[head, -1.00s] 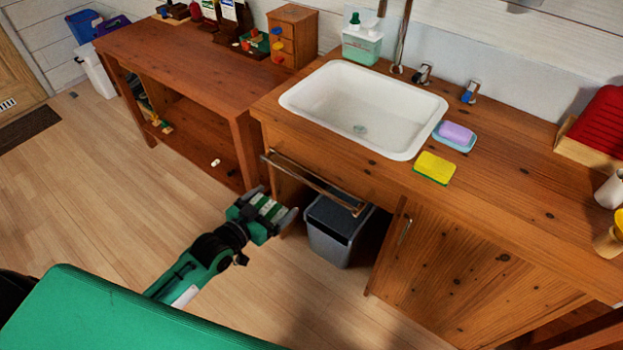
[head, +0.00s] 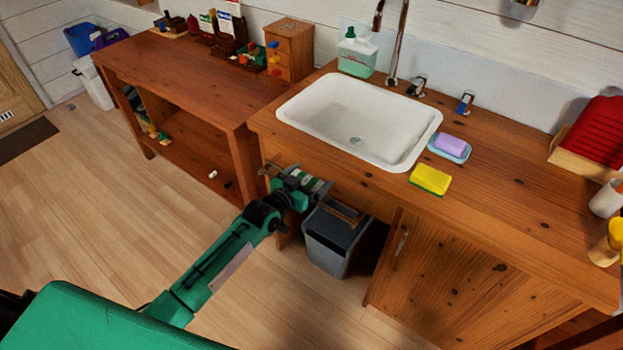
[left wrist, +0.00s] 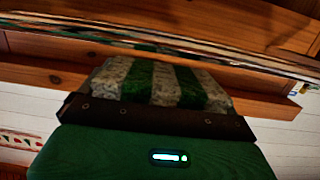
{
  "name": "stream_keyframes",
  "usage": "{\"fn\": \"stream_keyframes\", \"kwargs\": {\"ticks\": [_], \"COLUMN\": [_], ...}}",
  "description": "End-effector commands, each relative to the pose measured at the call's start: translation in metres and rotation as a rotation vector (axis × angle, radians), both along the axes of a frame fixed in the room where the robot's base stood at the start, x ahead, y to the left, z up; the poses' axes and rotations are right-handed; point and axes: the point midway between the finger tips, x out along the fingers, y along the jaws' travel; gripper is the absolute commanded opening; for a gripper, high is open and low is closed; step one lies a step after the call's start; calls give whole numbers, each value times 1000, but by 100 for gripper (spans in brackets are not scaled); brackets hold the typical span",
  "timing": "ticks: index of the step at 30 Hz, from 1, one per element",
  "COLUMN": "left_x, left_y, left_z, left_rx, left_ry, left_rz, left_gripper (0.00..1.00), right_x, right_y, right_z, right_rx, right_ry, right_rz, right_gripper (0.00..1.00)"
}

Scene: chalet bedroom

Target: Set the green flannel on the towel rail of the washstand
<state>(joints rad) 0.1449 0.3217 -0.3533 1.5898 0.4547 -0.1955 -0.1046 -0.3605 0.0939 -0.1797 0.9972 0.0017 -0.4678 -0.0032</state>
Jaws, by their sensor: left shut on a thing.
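The washstand (head: 470,215) is a wooden counter with a white basin. Its shiny metal towel rail (head: 345,211) runs along the front below the basin, partly hidden by my left gripper. My left gripper (head: 299,181) is at the rail's left part, shut on the green flannel (head: 311,185), a small cloth with green and pale stripes. In the left wrist view the flannel (left wrist: 160,82) sticks out ahead of the gripper, and the rail (left wrist: 215,55) crosses just beyond or above it. I cannot tell whether they touch. My right gripper is not in view.
A grey bin (head: 335,240) stands under the rail. A yellow sponge (head: 430,179) and a purple soap (head: 450,145) on a blue dish lie on the counter. A wooden table (head: 180,75) stands to the left.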

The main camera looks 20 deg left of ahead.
Motion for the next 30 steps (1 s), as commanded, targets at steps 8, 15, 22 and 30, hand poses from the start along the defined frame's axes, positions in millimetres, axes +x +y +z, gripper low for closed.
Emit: {"fn": "stream_keyframes", "kwargs": {"ticks": [8, 15, 22, 30], "left_x": [12, 11, 11, 11], "left_y": [-4, -4, -4, -4], "left_z": [-15, -15, -17, -15], "left_rx": [1, 1, 1, 0], "left_ry": [1, 0, 0, 0], "left_rz": [0, 0, 0, 0], "left_gripper": [72, 72, 100, 100], "right_x": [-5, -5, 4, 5], "right_y": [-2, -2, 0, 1], "right_z": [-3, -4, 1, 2], "right_rx": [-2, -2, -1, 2], "right_ry": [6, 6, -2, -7], "right_rz": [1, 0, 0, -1], "right_gripper": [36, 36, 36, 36]}}
